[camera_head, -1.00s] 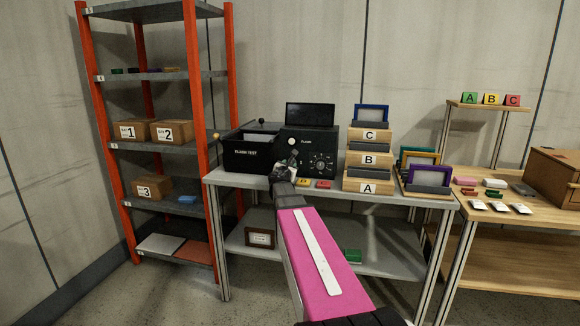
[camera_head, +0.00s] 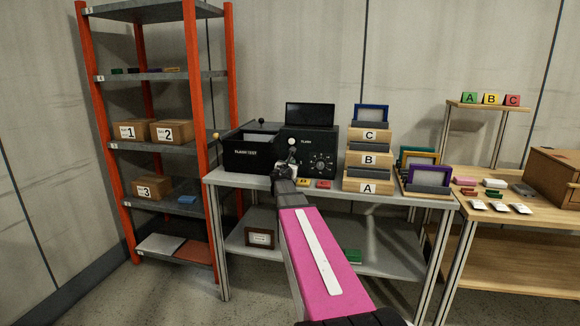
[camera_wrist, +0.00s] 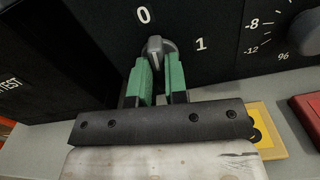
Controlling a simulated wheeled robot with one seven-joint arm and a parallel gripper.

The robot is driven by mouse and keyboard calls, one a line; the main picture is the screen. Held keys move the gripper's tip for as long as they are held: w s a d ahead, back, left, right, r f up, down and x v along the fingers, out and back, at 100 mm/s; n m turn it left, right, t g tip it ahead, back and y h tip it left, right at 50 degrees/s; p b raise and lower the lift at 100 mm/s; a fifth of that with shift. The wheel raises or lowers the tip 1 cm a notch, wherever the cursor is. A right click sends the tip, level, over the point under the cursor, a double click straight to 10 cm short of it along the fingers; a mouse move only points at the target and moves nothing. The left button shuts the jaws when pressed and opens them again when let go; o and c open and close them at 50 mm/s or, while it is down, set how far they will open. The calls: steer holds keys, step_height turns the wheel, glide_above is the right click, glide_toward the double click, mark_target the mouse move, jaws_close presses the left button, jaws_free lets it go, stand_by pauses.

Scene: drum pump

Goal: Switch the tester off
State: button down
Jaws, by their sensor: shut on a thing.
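The tester (camera_head: 310,148) is a black machine with a dark screen, standing on the grey table. In the wrist view its front panel (camera_wrist: 220,75) bears a small grey switch knob (camera_wrist: 155,48) between the marks 0 and 1. The knob's tip points up, nearer the 0 at upper left than the 1 at right. My gripper (camera_wrist: 156,78) has green fingers, one on each side of the knob, and is shut on it. In the head view my gripper (camera_head: 285,172) is in front of the panel, and the knob is hidden there.
A yellow block (camera_head: 303,182) and a red block (camera_head: 323,184) lie on the table's front edge, right of my gripper. Lettered wooden holders (camera_head: 369,172) stand further right. An orange-post shelf (camera_head: 203,100) stands at left. A numbered dial (camera_wrist: 305,32) is right of the knob.

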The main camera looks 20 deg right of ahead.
steer(key=shift+n, duration=0.9)
steer(key=c, duration=1.1)
jaws_free()
steer(key=shift+c, duration=0.2)
steer(key=shift+s+a, duration=0.1)
steer(key=v, duration=1)
steer(key=shift+s+a, duration=0.2)
steer(key=shift+s, duration=0.05)
